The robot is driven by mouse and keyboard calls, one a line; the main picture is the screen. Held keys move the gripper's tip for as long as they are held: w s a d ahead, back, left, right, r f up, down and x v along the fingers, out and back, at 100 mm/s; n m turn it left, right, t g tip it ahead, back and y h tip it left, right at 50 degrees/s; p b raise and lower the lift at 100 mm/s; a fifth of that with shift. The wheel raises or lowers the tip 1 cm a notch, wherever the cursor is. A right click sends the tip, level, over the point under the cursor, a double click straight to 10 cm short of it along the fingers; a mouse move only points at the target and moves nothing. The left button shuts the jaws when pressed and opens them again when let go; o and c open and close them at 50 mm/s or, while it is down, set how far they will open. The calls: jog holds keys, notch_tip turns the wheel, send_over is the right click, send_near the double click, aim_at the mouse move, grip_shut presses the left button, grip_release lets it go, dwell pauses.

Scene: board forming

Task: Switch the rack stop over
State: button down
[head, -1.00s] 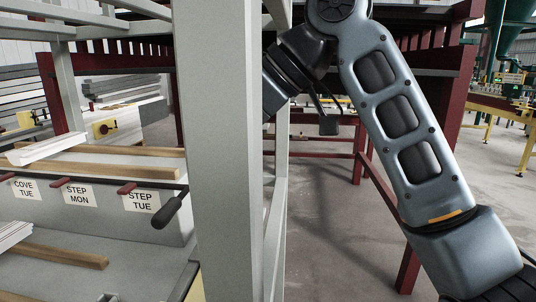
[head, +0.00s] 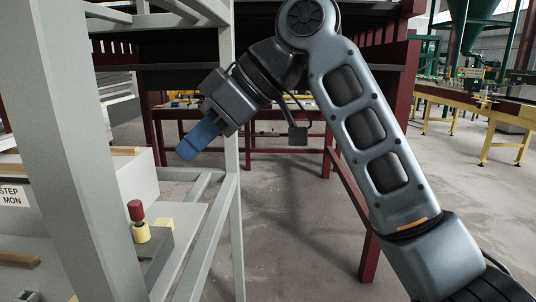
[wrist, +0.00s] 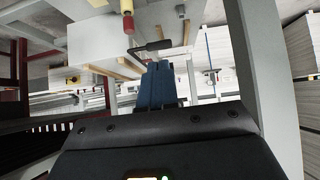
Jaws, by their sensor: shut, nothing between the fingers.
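A red knob (head: 136,210) on a yellow collar stands upright at the near right corner of the grey rack in the head view. It also shows at the top of the wrist view (wrist: 127,22). A black handle (wrist: 150,47) on a thin bar lies beyond my fingertips in the wrist view; the frame post hides it in the head view. I cannot tell which of these is the rack stop. My gripper (head: 188,150) has its blue fingers shut and empty, above and to the right of the red knob and apart from it.
A thick grey post (head: 75,140) stands close on the left. A thinner grey post (head: 231,160) rises just right of my gripper. A STEP MON label (head: 12,195) and wooden strips (head: 18,259) show at left. A dark red table frame (head: 369,220) stands behind; the floor between is clear.

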notch_tip(320, 180, down, 19)
jog(key=s+d+m+t+y, duration=0.1)
jog(key=d+m+t+y, duration=0.2)
jog(key=m+t, duration=0.35)
jog(key=s+d+f+m+t+h, duration=0.4)
jog(key=s+d+f+m, duration=0.45)
jog(key=f, duration=0.45)
jog(key=s+d+f+m+t+h, duration=0.1)
jog(key=s+d+f+m+h, duration=0.15)
jog(key=s+d, duration=0.45)
jog(key=s+d+f+m+t+h, duration=0.1)
jog(key=s+d+f+t+h, duration=0.15)
jog(key=s+d, duration=0.4)
jog(key=s+d+r+h, duration=0.1)
jog(key=s+d+r, duration=0.1)
jog(key=s, duration=0.4)
jog(key=s+d+r+h, duration=0.1)
jog(key=s+d+r, duration=0.1)
jog(key=s+r, duration=0.2)
jog(key=s+d+r+n+h, duration=0.1)
jog(key=s+d+r, duration=0.1)
jog(key=s, duration=0.6)
jog(key=shift+s+d+r, duration=0.35)
jog(key=shift+r, duration=0.1)
